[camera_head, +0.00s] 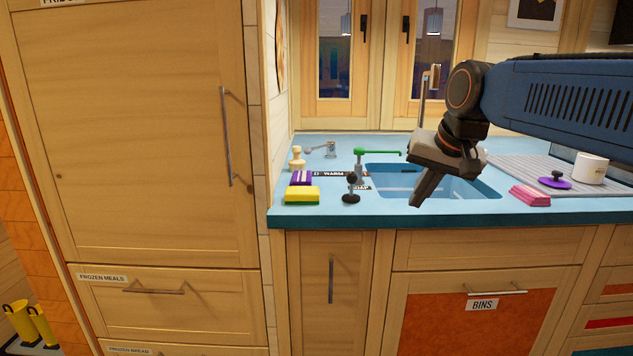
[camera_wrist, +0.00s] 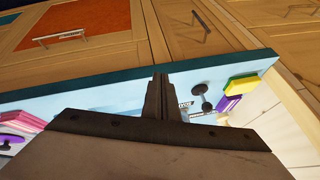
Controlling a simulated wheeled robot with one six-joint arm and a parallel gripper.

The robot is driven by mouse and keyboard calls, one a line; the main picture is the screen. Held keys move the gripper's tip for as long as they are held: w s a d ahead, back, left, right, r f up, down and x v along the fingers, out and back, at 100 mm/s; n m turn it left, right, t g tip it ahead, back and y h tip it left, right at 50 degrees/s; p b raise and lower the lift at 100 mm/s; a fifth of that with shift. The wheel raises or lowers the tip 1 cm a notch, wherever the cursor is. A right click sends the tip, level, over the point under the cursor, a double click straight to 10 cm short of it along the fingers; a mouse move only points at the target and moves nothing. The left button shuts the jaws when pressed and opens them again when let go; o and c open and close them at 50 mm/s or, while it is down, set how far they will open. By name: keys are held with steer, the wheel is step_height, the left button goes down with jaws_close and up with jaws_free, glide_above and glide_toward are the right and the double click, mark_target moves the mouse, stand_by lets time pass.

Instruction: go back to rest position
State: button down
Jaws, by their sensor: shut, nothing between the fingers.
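My gripper (camera_head: 424,190) hangs at the end of my blue arm, in front of and above the sink (camera_head: 475,188) in the head view. Its fingers point down and a little left. In the wrist view the fingers of my gripper (camera_wrist: 161,90) are together with nothing between them. It touches nothing that I can make out. The arm reaches in from the right edge of the head view.
A yellow-green sponge (camera_head: 302,195), a purple block (camera_head: 301,178), a dark dumbbell-shaped item (camera_head: 351,188) and a green-handled tap (camera_head: 375,153) are left of my gripper.

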steer(key=s+d+f+n, duration=0.1)
steer(key=s+d+f, duration=0.2)
steer(key=s+f, duration=0.8)
steer(key=s+d+f+n+g+h, duration=0.1)
steer(key=s+d+f, duration=0.3)
steer(key=s+f, duration=0.7)
steer(key=shift+s+d+n+h, duration=0.3)
steer(key=shift+s+n, duration=0.1)
steer(key=shift+s, duration=0.3)
